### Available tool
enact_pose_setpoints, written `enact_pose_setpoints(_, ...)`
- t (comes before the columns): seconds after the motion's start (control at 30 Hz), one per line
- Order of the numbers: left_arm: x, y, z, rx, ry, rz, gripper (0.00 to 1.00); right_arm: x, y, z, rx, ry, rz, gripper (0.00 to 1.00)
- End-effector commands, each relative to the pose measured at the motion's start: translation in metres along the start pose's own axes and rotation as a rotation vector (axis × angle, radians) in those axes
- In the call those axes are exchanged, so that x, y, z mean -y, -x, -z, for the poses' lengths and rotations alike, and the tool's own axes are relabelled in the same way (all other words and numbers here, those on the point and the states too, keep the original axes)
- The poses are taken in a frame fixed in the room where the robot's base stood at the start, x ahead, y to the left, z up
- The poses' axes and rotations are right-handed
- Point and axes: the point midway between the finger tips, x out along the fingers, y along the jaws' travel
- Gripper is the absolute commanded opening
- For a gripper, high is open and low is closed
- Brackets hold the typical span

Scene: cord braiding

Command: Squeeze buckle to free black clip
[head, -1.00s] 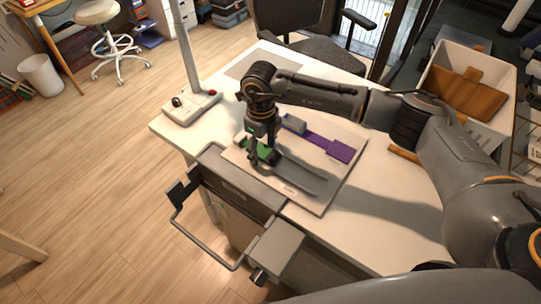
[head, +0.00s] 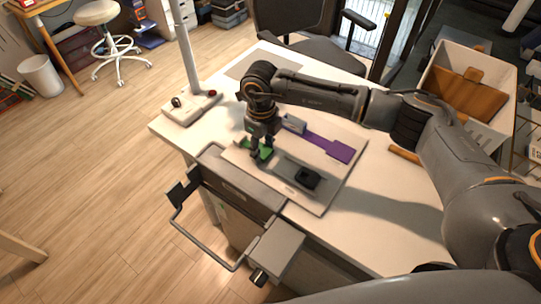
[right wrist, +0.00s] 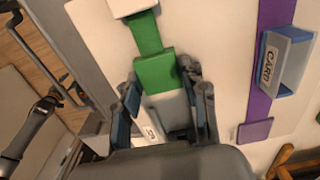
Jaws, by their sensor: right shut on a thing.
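My right gripper (head: 262,155) points down at the left part of a pale board (head: 325,205) on the white table. In the right wrist view its two fingers (right wrist: 168,90) flank a green buckle piece (right wrist: 155,74), shut on it. The green piece (head: 256,147) also shows beside the fingers in the head view, partly covered by them. My left gripper is not in view.
A purple strap (head: 322,143) with a grey card holder (head: 294,124) lies behind the gripper on the board. A lamp-like stand (head: 190,108) is at the table's left corner. A white bin (head: 447,110) with wooden pieces stands at the right.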

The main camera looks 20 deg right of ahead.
Motion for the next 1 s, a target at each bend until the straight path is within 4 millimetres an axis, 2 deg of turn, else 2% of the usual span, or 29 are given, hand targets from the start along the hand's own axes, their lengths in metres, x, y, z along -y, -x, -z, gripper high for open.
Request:
enact_pose_setpoints(0.03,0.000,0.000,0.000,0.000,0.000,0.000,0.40,0.000,-0.001,0.000,-0.001,0.000,0.000,0.15)
enact_pose_setpoints(0.07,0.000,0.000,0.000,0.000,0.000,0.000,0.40,0.000,-0.001,0.000,-0.001,0.000,0.000,0.45)
enact_pose_setpoints(0.17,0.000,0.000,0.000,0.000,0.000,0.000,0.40,0.000,-0.001,0.000,-0.001,-0.001,0.000,0.64)
enact_pose_setpoints(0.57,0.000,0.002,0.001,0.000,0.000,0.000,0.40,0.000,0.003,0.000,0.000,0.000,0.000,0.64)
enact_pose_setpoints(1.0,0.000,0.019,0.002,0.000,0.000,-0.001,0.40,0.000,0.033,0.000,-0.001,0.000,0.000,0.64)
